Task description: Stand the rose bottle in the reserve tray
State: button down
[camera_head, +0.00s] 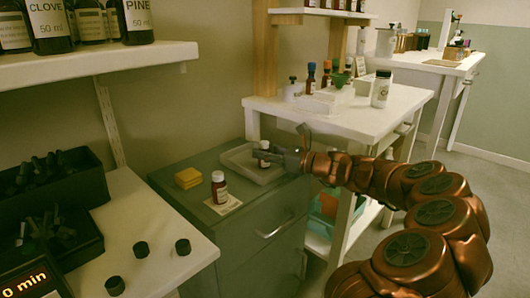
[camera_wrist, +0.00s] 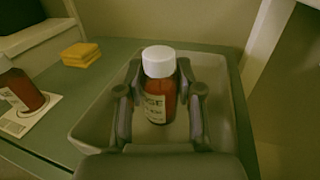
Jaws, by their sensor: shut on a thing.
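A brown bottle (camera_wrist: 158,100) with a white cap and a cream label stands upright between my gripper's fingers (camera_wrist: 160,98). The label is partly covered; its visible letters look like the end of "ROSE". In the head view my gripper (camera_head: 276,155) is shut on this bottle (camera_head: 264,150) over the pale grey tray (camera_head: 233,157) on the green-grey cabinet. The tray's rim (camera_wrist: 91,125) surrounds the bottle in the wrist view. I cannot tell whether the bottle's base touches the tray floor. No other bottle shows in the tray.
Another white-capped brown bottle (camera_head: 219,188) stands on a white card on the cabinet (camera_head: 180,210), left of the tray. Yellow pads (camera_head: 188,178) lie behind it. A white shelf unit (camera_head: 345,118) with bottles stands at right. Black caps (camera_head: 141,249) lie on the left counter.

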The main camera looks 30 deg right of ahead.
jog(key=shift+f, duration=0.2)
jog(key=shift+f, duration=0.25)
jog(key=c, duration=1.1)
grip_release()
jog(key=shift+a, duration=0.1)
jog(key=o, duration=0.4)
jog(key=shift+f, duration=0.2)
jog(key=shift+c, duration=0.2)
jog(key=shift+f, duration=0.1)
jog(key=p+v, duration=0.1)
jog(key=v, duration=0.2)
jog(key=r+p+v, duration=0.1)
jog(key=v, duration=0.3)
jog(key=r+p+v, duration=0.1)
jog(key=p+v, duration=0.1)
jog(key=v, duration=0.1)
jog(key=shift+s+d, duration=0.2)
jog(key=shift+v, duration=0.8)
